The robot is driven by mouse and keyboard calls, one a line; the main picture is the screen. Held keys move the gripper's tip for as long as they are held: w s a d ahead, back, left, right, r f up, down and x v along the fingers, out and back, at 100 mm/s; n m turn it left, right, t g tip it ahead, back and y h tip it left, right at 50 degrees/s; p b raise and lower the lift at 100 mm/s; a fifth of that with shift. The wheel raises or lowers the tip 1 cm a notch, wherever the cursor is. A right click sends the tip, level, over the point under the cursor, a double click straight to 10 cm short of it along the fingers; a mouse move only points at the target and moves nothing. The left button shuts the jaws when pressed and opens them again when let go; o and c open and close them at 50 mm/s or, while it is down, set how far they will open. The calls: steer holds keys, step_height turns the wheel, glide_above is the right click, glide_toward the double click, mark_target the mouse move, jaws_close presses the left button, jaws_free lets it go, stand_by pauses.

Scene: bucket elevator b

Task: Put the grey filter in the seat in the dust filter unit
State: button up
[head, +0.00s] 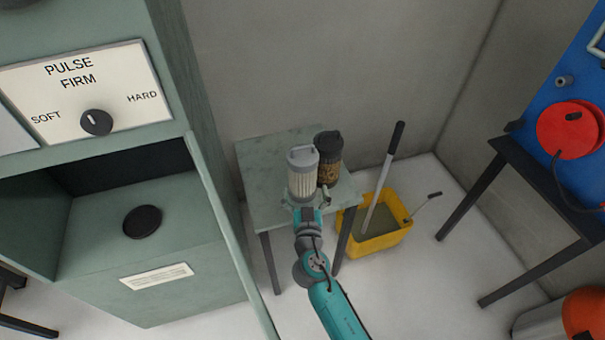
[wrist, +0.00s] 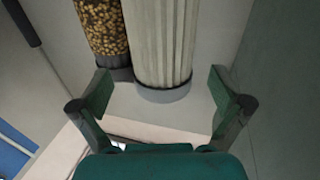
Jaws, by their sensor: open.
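The grey filter (head: 302,178), a pale pleated cylinder with grey end caps and a handle on top, stands upright on a small green table. The wrist view shows its pleated side (wrist: 160,45) and lower cap. My gripper (head: 307,207) is at its near side, open and empty. In the wrist view, my fingers (wrist: 160,82) are spread to either side of the filter's lower end; contact cannot be told. The dust filter unit (head: 190,290) is the green cabinet at left, its lower compartment open. A round black disc (head: 142,221), apparently the seat, lies on the compartment floor.
A dark filter with brown speckles (head: 329,160) stands close at the grey filter's right. The small table (head: 262,180) is near the cabinet's open door (head: 225,235). A yellow mop bucket (head: 385,240) stands right of the table. A dark bench (head: 550,190) is farther right.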

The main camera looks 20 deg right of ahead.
steer(key=shift+f+x, duration=0.15)
steer(key=shift+x, duration=1.75)
steer(key=shift+f+x, duration=0.2)
steer(key=shift+x, duration=1.7)
steer(key=shift+a+r, duration=0.1)
steer(key=shift+a, duration=0.05)
steer(key=c, duration=1.5)
